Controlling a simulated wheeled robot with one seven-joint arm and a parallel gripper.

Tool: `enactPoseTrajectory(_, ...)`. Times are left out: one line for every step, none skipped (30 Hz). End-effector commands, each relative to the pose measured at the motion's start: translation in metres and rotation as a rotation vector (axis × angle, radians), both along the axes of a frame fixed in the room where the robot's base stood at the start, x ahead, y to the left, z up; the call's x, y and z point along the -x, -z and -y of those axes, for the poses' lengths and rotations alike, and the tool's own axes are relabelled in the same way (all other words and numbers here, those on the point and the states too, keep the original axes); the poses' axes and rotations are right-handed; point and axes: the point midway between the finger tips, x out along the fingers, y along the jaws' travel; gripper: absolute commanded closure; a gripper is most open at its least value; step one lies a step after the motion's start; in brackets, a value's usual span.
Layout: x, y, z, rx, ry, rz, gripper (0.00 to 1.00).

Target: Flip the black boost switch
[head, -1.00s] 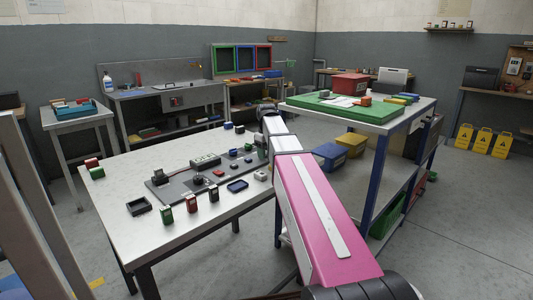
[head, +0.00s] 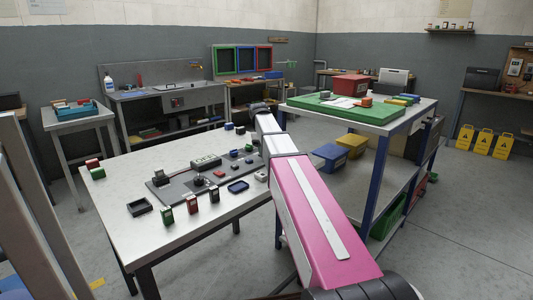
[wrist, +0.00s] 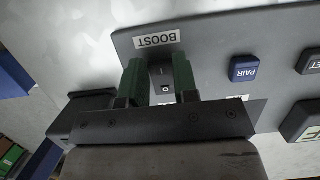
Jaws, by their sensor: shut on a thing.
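The black boost switch (wrist: 161,78) shows in the wrist view, just below the white BOOST label (wrist: 156,41) on the grey panel (wrist: 215,50). The label reads upside down there. My gripper (wrist: 159,82) has green fingertips on either side of the switch and is shut on it. The lower part of the switch is partly hidden by my gripper body. In the head view the grey panel (head: 167,192) lies on the near table, and my arm hides the switch and my gripper.
A blue PAIR button (wrist: 243,69) and other dark buttons sit beside the switch on the panel.

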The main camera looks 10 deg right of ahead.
Motion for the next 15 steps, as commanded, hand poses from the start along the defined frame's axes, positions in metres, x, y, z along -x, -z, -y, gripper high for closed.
enactPoseTrajectory(0.0001, -0.0003, 0.0002, 0.001, 0.0, -0.001, 0.96)
enactPoseTrajectory(0.0001, -0.0004, 0.0002, 0.001, 0.0, 0.001, 0.96)
enactPoseTrajectory(0.0001, -0.0003, 0.0002, 0.001, 0.0, 0.001, 0.96)
enactPoseTrajectory(0.0001, -0.0004, 0.0002, 0.001, 0.0, 0.001, 0.96)
enactPoseTrajectory(0.0001, -0.0004, 0.0002, 0.001, 0.0, 0.001, 0.66)
enactPoseTrajectory(0.0001, -0.0004, 0.0002, 0.001, 0.0, 0.001, 0.53)
enactPoseTrajectory(0.0001, -0.0004, 0.0002, 0.001, 0.0, 0.001, 0.47)
enactPoseTrajectory(0.0001, -0.0002, 0.0002, 0.001, 0.0, 0.001, 0.47)
enactPoseTrajectory(0.0001, -0.0002, 0.0002, 0.0, 0.0, 0.001, 0.47)
enactPoseTrajectory(0.0001, -0.0002, 0.0002, 0.0, 0.0, 0.001, 0.47)
enactPoseTrajectory(0.0001, -0.0002, 0.0002, 0.0, 0.0, 0.001, 0.47)
enactPoseTrajectory(0.0001, -0.0002, 0.0002, 0.0, 0.0, 0.001, 0.47)
enactPoseTrajectory(0.0001, -0.0002, 0.0002, 0.0, 0.0, 0.001, 0.47)
enactPoseTrajectory(0.0001, -0.0001, 0.0002, 0.0, 0.0, 0.001, 0.47)
enactPoseTrajectory(0.0003, -0.0001, 0.0002, -0.001, 0.0, 0.003, 0.47)
